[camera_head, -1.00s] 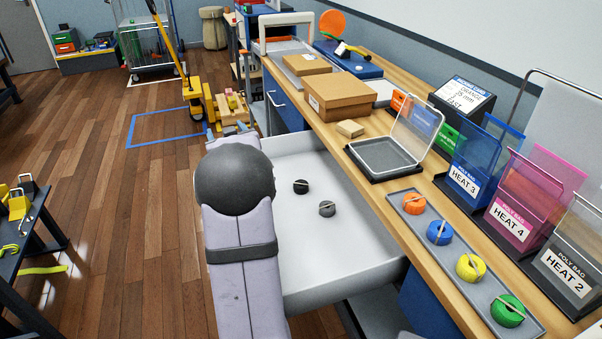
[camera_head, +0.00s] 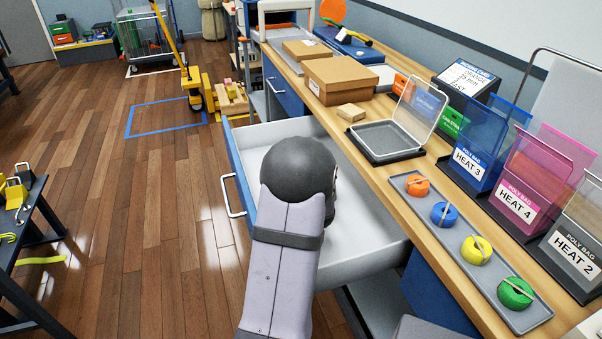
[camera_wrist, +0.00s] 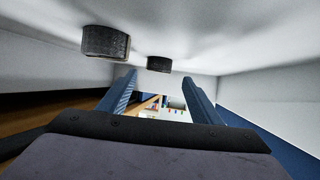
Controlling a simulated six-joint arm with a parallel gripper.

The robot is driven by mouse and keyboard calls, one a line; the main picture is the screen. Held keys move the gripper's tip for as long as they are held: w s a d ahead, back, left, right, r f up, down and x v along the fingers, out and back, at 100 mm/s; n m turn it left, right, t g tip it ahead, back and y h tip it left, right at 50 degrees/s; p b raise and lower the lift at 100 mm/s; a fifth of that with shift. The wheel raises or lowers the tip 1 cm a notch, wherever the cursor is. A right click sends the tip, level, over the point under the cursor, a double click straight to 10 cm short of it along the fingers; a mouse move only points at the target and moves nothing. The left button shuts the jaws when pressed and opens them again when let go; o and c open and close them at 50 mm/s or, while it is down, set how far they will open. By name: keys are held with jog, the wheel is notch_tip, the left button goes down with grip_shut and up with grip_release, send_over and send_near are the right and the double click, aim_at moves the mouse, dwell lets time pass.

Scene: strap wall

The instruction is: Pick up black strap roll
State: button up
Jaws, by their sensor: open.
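In the wrist view two dark strap rolls show against the pale drawer floor at the top of the picture. The nearer, larger-looking roll (camera_wrist: 105,42) is at upper left. The other dark roll (camera_wrist: 159,64) is farther off, near the middle, above the gap between the fingers. Which of them is the black strap roll and which the grey one I cannot tell for sure. My gripper (camera_wrist: 160,80) is open with its two blue fingers apart and nothing between them. In the head view my arm hides the gripper and both rolls inside the open drawer (camera_head: 362,240).
The drawer walls stand close around the gripper. On the bench, a grey tray (camera_head: 401,181) holds orange (camera_head: 418,187), blue (camera_head: 445,214), yellow (camera_head: 476,250) and green (camera_head: 515,293) rolls. A clear-lidded box (camera_head: 384,142) and labelled bins (camera_head: 530,184) stand behind.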

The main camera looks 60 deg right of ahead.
jog(key=shift+x, duration=2.8)
jog(key=shift+d, duration=0.1)
jog(key=shift+r, duration=0.1)
jog(key=shift+c, duration=0.4)
jog(key=c, duration=1.1)
jog(key=shift+o, duration=0.2)
jog(key=shift+r, duration=0.1)
notch_tip(320, 180, up, 10)
jog(key=p, duration=0.2)
